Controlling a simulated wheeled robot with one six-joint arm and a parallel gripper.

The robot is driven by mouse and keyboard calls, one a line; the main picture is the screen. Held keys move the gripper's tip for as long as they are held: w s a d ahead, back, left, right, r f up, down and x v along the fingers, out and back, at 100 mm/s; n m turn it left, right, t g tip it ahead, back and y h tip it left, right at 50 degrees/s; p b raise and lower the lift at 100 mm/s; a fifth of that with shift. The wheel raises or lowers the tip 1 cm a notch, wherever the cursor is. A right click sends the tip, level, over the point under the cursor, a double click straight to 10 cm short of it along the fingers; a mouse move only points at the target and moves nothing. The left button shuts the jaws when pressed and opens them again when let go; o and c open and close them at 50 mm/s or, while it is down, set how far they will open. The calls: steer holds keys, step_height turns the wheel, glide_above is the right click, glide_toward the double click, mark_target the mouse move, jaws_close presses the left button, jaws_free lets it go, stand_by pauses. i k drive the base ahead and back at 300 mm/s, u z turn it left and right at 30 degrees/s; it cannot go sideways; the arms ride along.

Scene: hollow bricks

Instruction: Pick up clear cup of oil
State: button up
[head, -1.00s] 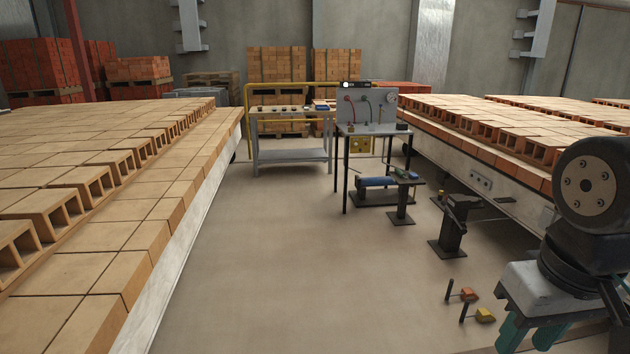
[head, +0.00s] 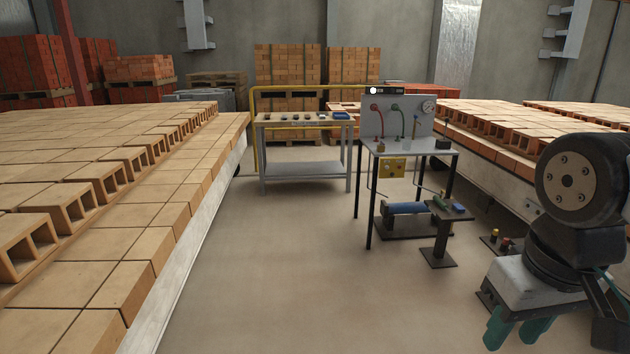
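My gripper (head: 516,338) hangs at the lower right in the head view, below a dark round arm joint. Its two teal fingers point down with a gap between them, and I see nothing held there. I cannot make out a cup of oil for certain. A small pale, perhaps clear item (head: 406,147) stands on the dark-legged bench (head: 425,147) in front of a gauge panel. It is too small to tell what it is. The bench stands beyond my gripper, up and to the left of it in the picture.
A long bed of bricks (head: 145,248) runs along the left, and another (head: 510,148) lies at the right. A low pedestal (head: 439,235) and a blue roller (head: 404,208) stand by the bench. A grey worktable (head: 300,167) is farther back. The middle floor (head: 290,270) is clear.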

mark_target(407, 147)
steer(key=z, duration=0.1)
steer(key=i, duration=1.9)
steer(key=z, duration=0.5)
steer(key=i, duration=2)
steer(key=z, duration=0.45)
steer(key=i, duration=0.75)
steer(key=z, duration=0.1)
